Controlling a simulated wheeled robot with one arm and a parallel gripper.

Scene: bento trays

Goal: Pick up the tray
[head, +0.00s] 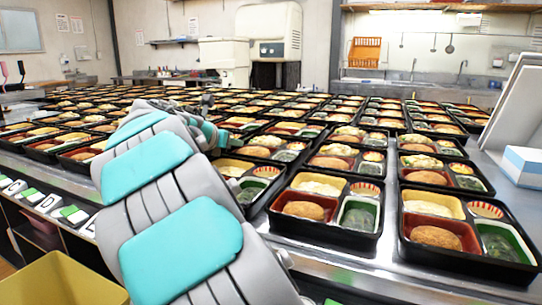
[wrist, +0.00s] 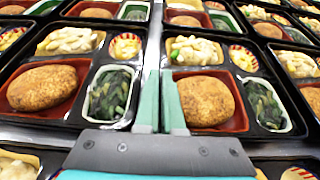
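Many black bento trays with food in several compartments fill the counter. In the wrist view, one tray (wrist: 133,117) is left of my gripper (wrist: 161,75) and another tray (wrist: 248,136) is right of it. Both hold a brown patty, dark greens and pale salad. The two teal fingers are close together over the narrow gap between these trays, with a thin slit between them. The right finger covers part of the right tray's left wall. I cannot tell whether a tray wall lies between the fingers. In the head view my arm hides the gripper's fingertips.
Trays stand in close rows on the metal counter (head: 375,284), with narrow gaps between them. A blue and white box (head: 524,167) is at the right edge. A yellow bin (head: 62,280) is at the lower left. A sink and shelves line the back wall.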

